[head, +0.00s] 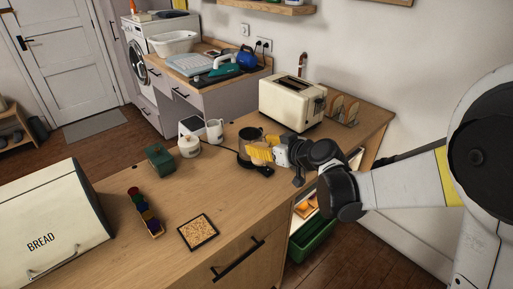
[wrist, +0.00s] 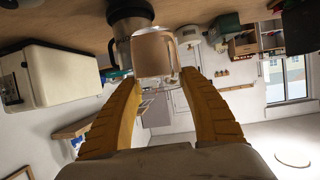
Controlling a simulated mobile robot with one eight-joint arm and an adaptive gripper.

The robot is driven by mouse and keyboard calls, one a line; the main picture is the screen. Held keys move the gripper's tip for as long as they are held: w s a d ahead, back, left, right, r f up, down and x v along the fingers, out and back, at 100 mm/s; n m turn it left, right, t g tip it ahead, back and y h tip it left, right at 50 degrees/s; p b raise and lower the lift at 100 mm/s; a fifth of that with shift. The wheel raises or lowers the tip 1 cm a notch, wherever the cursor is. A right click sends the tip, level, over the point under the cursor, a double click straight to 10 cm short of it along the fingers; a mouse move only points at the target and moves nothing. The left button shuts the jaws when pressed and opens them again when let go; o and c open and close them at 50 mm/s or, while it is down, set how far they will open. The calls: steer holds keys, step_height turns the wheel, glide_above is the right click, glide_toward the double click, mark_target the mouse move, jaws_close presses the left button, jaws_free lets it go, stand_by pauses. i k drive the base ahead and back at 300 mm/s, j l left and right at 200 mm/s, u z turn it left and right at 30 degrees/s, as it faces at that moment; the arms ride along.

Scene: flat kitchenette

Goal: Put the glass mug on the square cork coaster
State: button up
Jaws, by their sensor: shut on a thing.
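My gripper (head: 260,153) has yellow fingers and is at the counter, in front of a dark mug-like vessel (head: 250,134). In the wrist view, which is upside down, the fingers (wrist: 161,78) are shut on the glass mug (wrist: 152,54), a clear, brownish-looking cup with its handle to the right. In the head view the mug is mostly hidden by the fingers and hard to make out. The square cork coaster (head: 198,233), speckled tan with a dark rim, lies flat and bare near the counter's front edge, left of and nearer than my gripper. It does not show in the wrist view.
A cream toaster (head: 292,100) stands behind my gripper. A narrow tray of coloured items (head: 146,213) lies left of the coaster, before the bread box (head: 52,222).

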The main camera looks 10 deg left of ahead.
mark_target(197, 234)
steer(key=k+j+z, duration=0.4)
steer(key=j, duration=0.3)
steer(key=k+j+z, duration=0.4)
steer(key=j, duration=0.3)
steer(key=k+j+z, duration=0.4)
steer(key=k+j, duration=0.05)
steer(key=j, duration=0.05)
